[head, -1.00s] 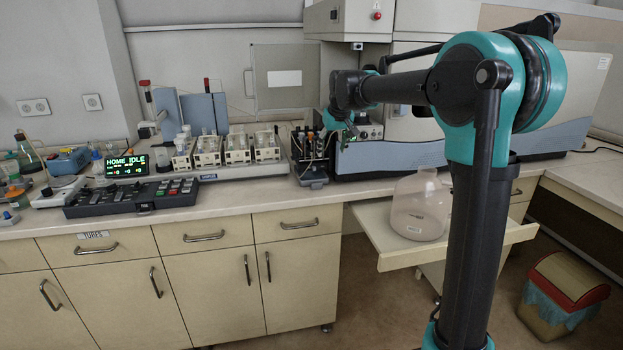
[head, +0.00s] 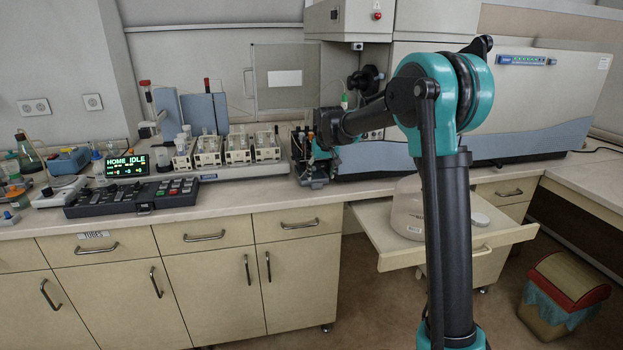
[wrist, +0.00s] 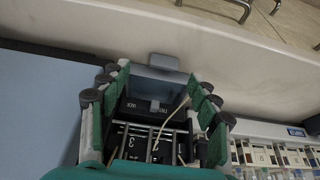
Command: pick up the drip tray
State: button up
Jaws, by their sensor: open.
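The drip tray, a dark grey shallow part with a front tab, sits at the foot of the pump unit near the bench's front edge. It shows in the wrist view (wrist: 163,64), and its front shows small and dark in the head view (head: 314,183). My gripper (wrist: 158,88) is open, with its green-padded fingers to either side of the tray in the wrist view. Whether the pads touch the tray I cannot tell. In the head view, my gripper is small and partly hidden by my arm at the pump unit.
The pump unit (wrist: 150,140) with numbered channels stands right behind the tray. A rack of white-labelled modules (head: 238,150) is to the left. The large spectrometer (head: 530,95) is to the right.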

aim_at(317, 188)
jog(key=shift+s+a+x, duration=0.1)
jog(key=shift+a+x, duration=0.05)
jog(key=shift+x, duration=1.2)
jog(key=shift+s+a+x, duration=0.1)
jog(key=shift+a+x, duration=0.05)
jog(key=shift+x, duration=1.2)
jog(key=shift+c, duration=0.2)
jog(key=c, duration=1.2)
